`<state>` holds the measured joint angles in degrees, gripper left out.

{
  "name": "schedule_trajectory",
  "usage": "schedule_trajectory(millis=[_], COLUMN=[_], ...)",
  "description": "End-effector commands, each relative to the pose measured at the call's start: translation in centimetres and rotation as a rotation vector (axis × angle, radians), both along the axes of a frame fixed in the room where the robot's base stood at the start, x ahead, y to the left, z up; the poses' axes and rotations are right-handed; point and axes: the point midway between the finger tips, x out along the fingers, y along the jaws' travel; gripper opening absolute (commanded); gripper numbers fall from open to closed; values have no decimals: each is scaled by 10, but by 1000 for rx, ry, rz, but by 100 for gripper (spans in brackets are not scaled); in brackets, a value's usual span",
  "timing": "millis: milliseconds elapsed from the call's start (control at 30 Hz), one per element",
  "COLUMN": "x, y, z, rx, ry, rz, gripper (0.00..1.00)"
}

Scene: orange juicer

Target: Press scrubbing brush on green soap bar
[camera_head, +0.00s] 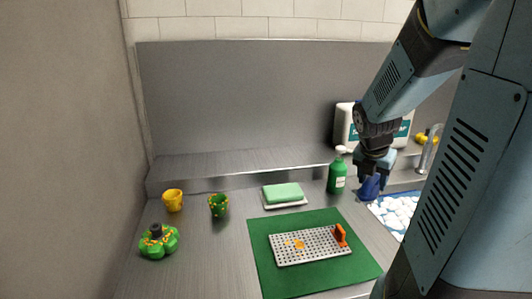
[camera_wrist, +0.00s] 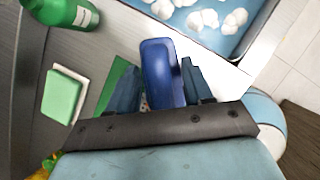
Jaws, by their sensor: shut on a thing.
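The green soap bar (camera_head: 284,191) lies on a small white dish (camera_head: 300,205) at the back of the counter, left of the green bottle. The soap bar also shows at the left of the wrist view (camera_wrist: 62,97). My gripper (camera_head: 372,174) is to the right of the soap, beyond the bottle. It is shut on a blue object that looks like the scrubbing brush (camera_head: 369,188). In the wrist view the blue brush (camera_wrist: 160,62) sits between my two fingers (camera_wrist: 160,80). The brush's bristles cannot be made out.
A green bottle (camera_head: 337,177) stands between soap and gripper. A blue tray (camera_head: 402,212) with white pieces is at right. A perforated tray with orange bits (camera_head: 305,254) lies on a green mat (camera_head: 262,265).

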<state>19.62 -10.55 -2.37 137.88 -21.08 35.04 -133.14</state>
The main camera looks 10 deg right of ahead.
Motion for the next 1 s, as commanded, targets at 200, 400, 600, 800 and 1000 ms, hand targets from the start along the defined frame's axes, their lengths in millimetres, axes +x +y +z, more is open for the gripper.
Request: schedule_trajectory(millis=[200, 400, 600, 800, 1000], x=[-1, 1, 9, 49, 108], y=[0, 6, 12, 36, 81], z=[0, 0, 1, 3, 5], rx=[-1, -1, 0, 9, 21], ry=[0, 0, 0, -3, -9], rz=[-7, 6, 20, 49, 85], gripper=[17, 17, 17, 17, 17])
